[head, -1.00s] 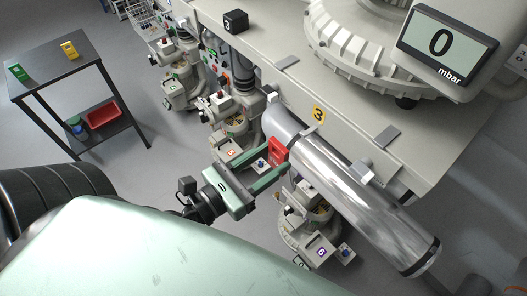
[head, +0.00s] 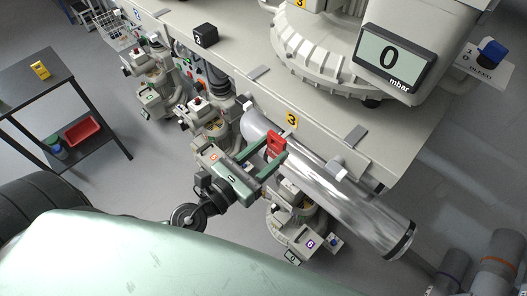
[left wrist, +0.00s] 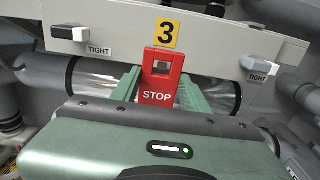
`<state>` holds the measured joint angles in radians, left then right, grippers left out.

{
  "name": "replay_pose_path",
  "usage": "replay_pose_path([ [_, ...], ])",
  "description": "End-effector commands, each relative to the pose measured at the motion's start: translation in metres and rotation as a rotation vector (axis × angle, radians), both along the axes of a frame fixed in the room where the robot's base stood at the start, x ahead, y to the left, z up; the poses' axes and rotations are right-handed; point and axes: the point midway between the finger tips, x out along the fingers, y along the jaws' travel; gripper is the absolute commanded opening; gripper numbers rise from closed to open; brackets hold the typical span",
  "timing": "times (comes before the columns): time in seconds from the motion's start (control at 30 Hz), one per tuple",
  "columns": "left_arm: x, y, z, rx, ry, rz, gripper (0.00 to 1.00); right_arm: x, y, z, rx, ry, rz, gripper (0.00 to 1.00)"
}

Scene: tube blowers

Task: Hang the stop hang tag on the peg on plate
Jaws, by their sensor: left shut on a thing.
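The red stop hang tag (head: 275,142) is held upright between the fingertips of my left gripper (head: 270,150). In the left wrist view the tag (left wrist: 158,93) reads STOP and has a small window near its top. Just above it there is a yellow plate marked 3 (left wrist: 167,33) on a pale beam. The same yellow plate (head: 292,120) is up and right of the tag in the head view. I cannot make out the peg, or whether the tag touches anything. My right gripper is in neither view.
A shiny metal tube (head: 335,190) lies beside the tag, under the beam. TIGHT levers (left wrist: 98,50) flank the yellow plate. Pump units (head: 300,235) stand below.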

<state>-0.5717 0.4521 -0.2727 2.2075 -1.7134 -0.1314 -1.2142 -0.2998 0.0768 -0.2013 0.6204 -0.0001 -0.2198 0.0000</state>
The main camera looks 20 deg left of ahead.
Motion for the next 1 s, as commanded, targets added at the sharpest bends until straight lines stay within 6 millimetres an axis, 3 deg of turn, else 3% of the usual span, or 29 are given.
replay_pose_path([
  [0.4,0.023,-0.009,0.002,0.001,-0.001,-0.001,0.06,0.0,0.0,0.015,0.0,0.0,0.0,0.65],
  [1.0,0.027,-0.01,-0.007,0.001,0.0,-0.001,0.06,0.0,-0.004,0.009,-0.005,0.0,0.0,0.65],
])
